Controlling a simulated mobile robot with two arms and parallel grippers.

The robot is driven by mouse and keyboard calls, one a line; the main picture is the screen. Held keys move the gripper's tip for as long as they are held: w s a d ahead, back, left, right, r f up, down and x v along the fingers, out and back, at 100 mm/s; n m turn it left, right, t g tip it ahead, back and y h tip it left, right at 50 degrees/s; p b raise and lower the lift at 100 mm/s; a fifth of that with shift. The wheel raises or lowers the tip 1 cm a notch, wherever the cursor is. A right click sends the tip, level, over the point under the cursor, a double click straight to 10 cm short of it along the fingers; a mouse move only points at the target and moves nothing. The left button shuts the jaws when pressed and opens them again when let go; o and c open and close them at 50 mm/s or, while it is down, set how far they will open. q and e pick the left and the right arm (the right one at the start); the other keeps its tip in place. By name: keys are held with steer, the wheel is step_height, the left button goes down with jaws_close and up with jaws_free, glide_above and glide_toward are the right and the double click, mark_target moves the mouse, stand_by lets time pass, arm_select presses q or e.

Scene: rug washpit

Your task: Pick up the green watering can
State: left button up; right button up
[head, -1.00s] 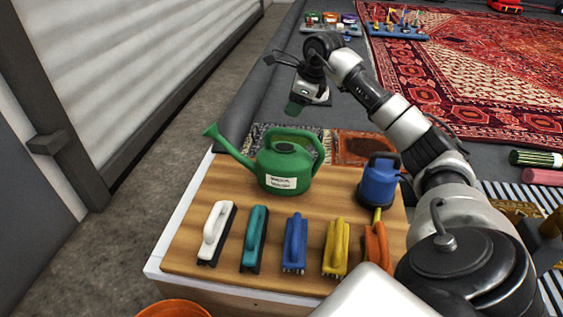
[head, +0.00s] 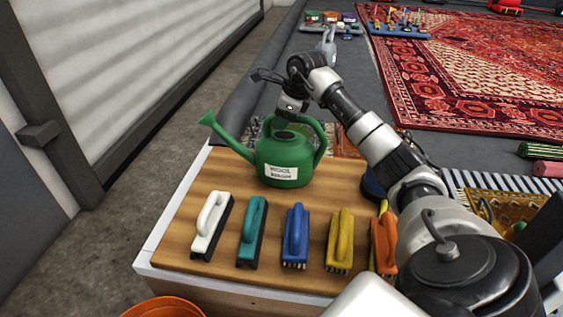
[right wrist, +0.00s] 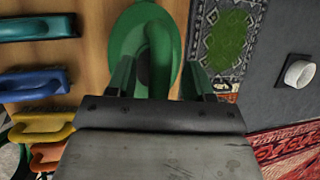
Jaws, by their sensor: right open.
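The green watering can (head: 284,160) stands upright at the back of the wooden bench top, its spout pointing up left and a white label on its front. My right gripper (head: 289,118) is over the top of the can in the head view, its fingertips hard to make out. In the right wrist view the open green fingers (right wrist: 158,75) lie on either side of the can's arched handle (right wrist: 160,50), with the round green body (right wrist: 124,38) beneath. I cannot tell whether the fingers touch the handle. My left gripper is not in view.
White (head: 211,225), teal (head: 252,231), blue (head: 295,235), yellow (head: 340,239) and orange (head: 384,242) brushes line the bench front. A blue object (head: 373,187) is mostly behind my arm. An orange bucket (head: 165,308) is below the bench. A patterned red rug (head: 470,80) lies beyond.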

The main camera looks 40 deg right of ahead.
steer(key=shift+w+f, duration=0.2)
steer(key=shift+f, duration=0.3)
steer(key=shift+r, duration=0.1)
jaws_close()
steer(key=shift+r, duration=0.1)
